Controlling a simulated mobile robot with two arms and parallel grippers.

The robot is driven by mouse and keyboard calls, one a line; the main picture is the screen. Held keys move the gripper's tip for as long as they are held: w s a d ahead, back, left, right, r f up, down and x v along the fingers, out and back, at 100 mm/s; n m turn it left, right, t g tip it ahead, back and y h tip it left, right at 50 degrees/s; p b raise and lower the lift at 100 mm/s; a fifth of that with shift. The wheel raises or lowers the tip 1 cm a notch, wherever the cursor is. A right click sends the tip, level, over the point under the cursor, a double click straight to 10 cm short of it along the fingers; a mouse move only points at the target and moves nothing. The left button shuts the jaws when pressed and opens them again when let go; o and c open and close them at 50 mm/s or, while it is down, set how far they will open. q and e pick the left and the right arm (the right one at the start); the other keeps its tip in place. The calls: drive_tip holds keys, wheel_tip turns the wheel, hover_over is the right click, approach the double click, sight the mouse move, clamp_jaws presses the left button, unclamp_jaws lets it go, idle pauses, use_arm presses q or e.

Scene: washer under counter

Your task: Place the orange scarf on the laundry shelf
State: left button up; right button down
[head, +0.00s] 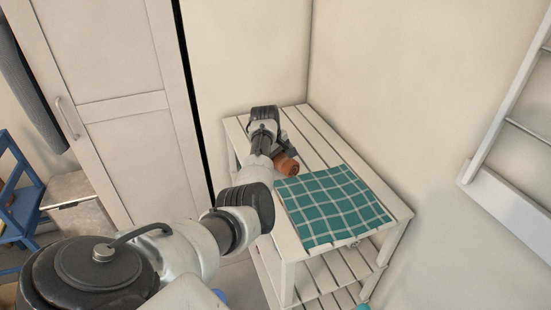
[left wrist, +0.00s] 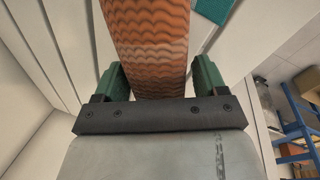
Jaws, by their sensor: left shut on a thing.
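The orange scarf (head: 286,165) looks like a rolled bundle at the tip of my left arm in the head view. It fills the upper middle of the left wrist view (left wrist: 147,45), with a wavy knit pattern. My left gripper (left wrist: 147,82) is shut on it, one green finger on each side. In the head view my left gripper (head: 277,155) is over the top of the white slatted laundry shelf (head: 325,147). I cannot tell whether the scarf touches the slats. My right gripper is not in view.
A green checked cloth (head: 330,205) lies flat on the front part of the shelf top. Bare slats are behind it. Walls stand close behind and to the right. A tall white cabinet (head: 120,105) and a blue chair (head: 20,195) are at the left.

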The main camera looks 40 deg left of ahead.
use_arm(q)
drive_tip(key=shift+f, duration=0.3)
drive_tip(key=shift+f, duration=0.1)
drive_tip(key=shift+s+f, duration=0.1)
drive_tip(key=shift+f, duration=0.15)
drive_tip(key=o, duration=1)
drive_tip(key=shift+f, duration=0.15)
drive_tip(key=shift+r, duration=0.65)
drive_tip(key=v, duration=1.1)
drive_tip(key=shift+r, duration=0.35)
